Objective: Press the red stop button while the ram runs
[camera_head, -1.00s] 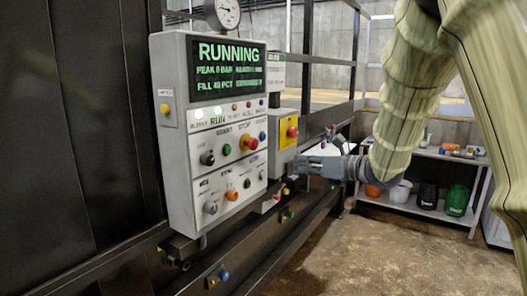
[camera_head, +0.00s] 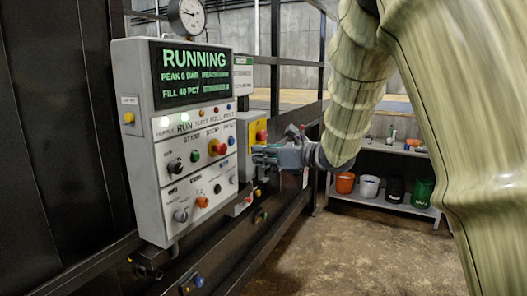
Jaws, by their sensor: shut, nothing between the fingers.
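The control panel (camera_head: 152,205) is a grey box whose screen (camera_head: 190,75) reads RUNNING, with a peak bar line and fill 40 pct. My gripper (camera_head: 256,155) is shut and empty, pointing left, to the right of the panel. It is apart from the red stop button in the picture. Its fingertips overlap the smaller box beside the panel; I cannot tell whether they touch it.
A smaller box with a red knob on yellow (camera_head: 261,135) stands right behind the panel. An orange knob (camera_head: 202,201) and black knobs are on the lower row. A gauge (camera_head: 187,15) is above. Shelves with buckets (camera_head: 369,188) stand at the back right. Floor is clear.

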